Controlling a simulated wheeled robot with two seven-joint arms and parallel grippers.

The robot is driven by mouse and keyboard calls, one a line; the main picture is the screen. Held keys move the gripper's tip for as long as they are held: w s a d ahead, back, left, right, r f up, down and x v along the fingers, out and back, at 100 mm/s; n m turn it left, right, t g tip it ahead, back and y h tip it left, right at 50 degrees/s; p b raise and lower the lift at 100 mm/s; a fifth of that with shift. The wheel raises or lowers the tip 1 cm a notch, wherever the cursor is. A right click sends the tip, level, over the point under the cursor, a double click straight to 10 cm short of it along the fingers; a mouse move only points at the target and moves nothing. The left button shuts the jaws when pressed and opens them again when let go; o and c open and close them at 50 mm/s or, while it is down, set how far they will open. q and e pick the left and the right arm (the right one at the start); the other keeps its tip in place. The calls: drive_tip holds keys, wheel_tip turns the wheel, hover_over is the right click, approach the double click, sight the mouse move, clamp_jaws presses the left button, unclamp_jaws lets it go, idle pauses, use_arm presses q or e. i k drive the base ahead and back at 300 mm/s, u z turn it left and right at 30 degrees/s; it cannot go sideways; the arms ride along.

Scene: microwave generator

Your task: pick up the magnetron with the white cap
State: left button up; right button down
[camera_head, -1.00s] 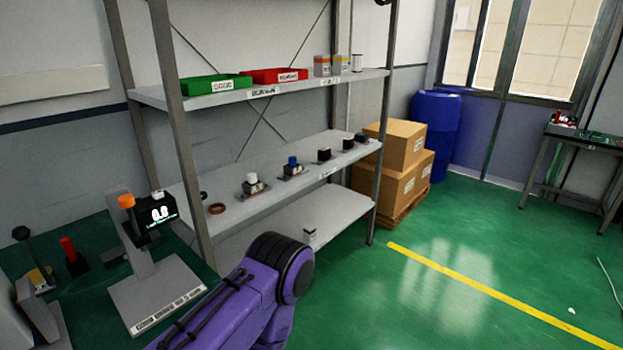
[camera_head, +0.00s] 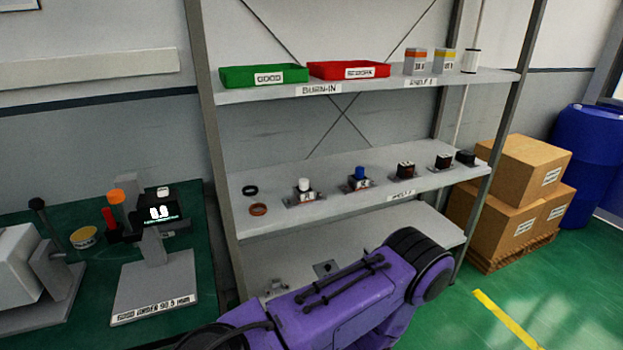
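The magnetron with the white cap (camera_head: 304,190) stands upright on the middle shelf, towards its left part. A similar magnetron with a blue cap (camera_head: 359,178) stands just to its right. A purple arm link of mine crosses the lower middle of the view, in front of the lower shelf and below the white-capped magnetron. Neither gripper shows in the view, so I cannot see what they hold.
The middle shelf (camera_head: 270,222) also holds a black ring (camera_head: 250,190), an orange-brown ring (camera_head: 258,209) and several dark blocks. A green tray (camera_head: 240,78) and a red tray (camera_head: 330,70) stand above. A green-topped bench (camera_head: 90,322) is at left, cardboard boxes (camera_head: 520,168) at right.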

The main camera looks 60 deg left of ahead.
sight(305, 193)
drive_tip(key=u, duration=0.5)
drive_tip(key=i, duration=0.9)
drive_tip(key=u, duration=0.75)
